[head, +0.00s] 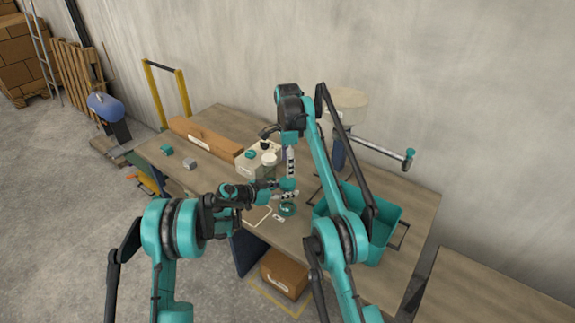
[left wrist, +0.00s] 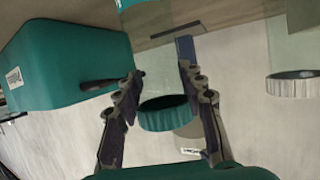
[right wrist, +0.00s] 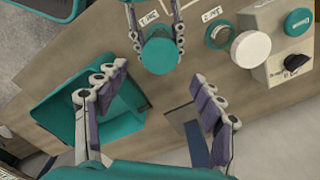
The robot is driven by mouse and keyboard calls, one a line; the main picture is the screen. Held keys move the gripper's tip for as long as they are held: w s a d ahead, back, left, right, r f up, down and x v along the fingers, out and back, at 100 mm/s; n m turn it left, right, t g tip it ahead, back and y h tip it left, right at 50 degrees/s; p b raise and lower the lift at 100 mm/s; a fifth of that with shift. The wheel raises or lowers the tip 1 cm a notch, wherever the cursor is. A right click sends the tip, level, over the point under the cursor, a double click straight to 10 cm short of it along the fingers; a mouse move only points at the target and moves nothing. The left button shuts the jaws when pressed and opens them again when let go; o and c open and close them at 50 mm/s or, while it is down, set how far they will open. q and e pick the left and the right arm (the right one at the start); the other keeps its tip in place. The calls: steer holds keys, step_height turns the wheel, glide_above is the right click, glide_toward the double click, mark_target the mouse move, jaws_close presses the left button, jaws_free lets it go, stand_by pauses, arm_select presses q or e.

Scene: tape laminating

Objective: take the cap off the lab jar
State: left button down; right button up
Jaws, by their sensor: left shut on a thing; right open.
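The lab jar has a ridged teal cap (right wrist: 160,54), seen from above in the right wrist view. In the left wrist view the ridged cap (left wrist: 165,113) is still on the clear jar (left wrist: 163,70). My left gripper (head: 286,197) is shut on the jar, its fingers on either side; it also shows in the right wrist view (right wrist: 152,18). My right gripper (head: 291,172) points down, open and empty, above the table; its spread fingers show in the right wrist view (right wrist: 158,78), apart from the cap. The jar is partly hidden in the head view.
A teal bin (head: 385,238) stands right of the jar. A second clear, ridged container (left wrist: 294,86) stands beside the jar.

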mark_target(287, 182)
steer(key=shift+w+f, duration=0.1)
steer(key=shift+f, duration=3.8)
steer(key=c, duration=1.2)
steer(key=n, duration=0.6)
